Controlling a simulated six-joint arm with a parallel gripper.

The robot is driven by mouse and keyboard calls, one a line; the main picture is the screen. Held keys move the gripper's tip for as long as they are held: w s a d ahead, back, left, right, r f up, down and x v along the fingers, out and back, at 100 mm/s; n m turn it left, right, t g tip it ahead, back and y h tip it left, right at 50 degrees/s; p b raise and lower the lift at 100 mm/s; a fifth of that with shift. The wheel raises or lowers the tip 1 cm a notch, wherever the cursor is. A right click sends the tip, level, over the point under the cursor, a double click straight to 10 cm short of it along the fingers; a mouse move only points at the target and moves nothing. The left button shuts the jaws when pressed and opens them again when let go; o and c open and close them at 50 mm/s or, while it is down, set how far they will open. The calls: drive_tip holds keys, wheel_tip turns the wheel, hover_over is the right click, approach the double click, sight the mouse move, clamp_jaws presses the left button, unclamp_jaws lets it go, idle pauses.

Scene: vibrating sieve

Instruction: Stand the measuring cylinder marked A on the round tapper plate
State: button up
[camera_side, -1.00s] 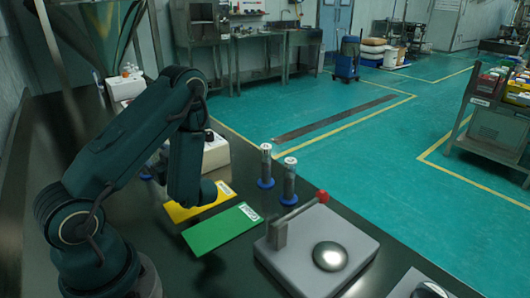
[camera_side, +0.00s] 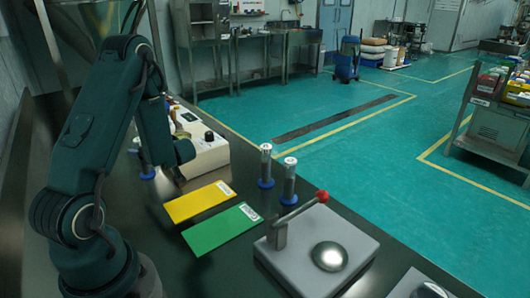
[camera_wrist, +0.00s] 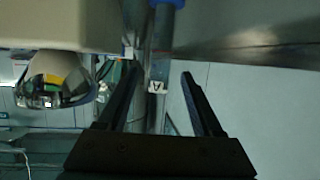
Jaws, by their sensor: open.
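The measuring cylinder marked A (camera_wrist: 159,62) is a clear tube with a blue collar and a small "A" label. In the wrist view it lies between the two fingertips of my gripper (camera_wrist: 159,72), with gaps showing at the sides. My gripper is open. In the side view, a blue-based cylinder (camera_side: 147,173) stands on the bench beside my wrist, partly hidden by my arm. I cannot clearly make out my fingers there. A white box with a knob (camera_side: 208,154) stands just right of my wrist. A round metal part shows beside this box in the wrist view (camera_wrist: 50,92); whether it is the tapper plate is unclear.
Two more blue-based cylinders (camera_side: 266,166) (camera_side: 289,181) stand farther right. A yellow card (camera_side: 198,203) and a green card (camera_side: 222,230) lie in front. A grey block (camera_side: 351,247) carries a red-knobbed lever and a shiny round piece. Bare bench lies left of the cards.

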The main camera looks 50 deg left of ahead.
drive_tip(key=shift+s+a+r+h, duration=0.1)
drive_tip(key=shift+a+r+h, duration=0.05)
drive_tip(key=shift+a, duration=0.25)
drive_tip(key=shift+s+a+r+h, duration=0.1)
drive_tip(key=shift+a+h, duration=0.05)
drive_tip(key=shift+a, duration=0.2)
drive_tip(key=shift+t, duration=0.3)
drive_tip(key=shift+x, duration=2.55)
drive_tip(key=shift+w, duration=0.1)
clamp_jaws()
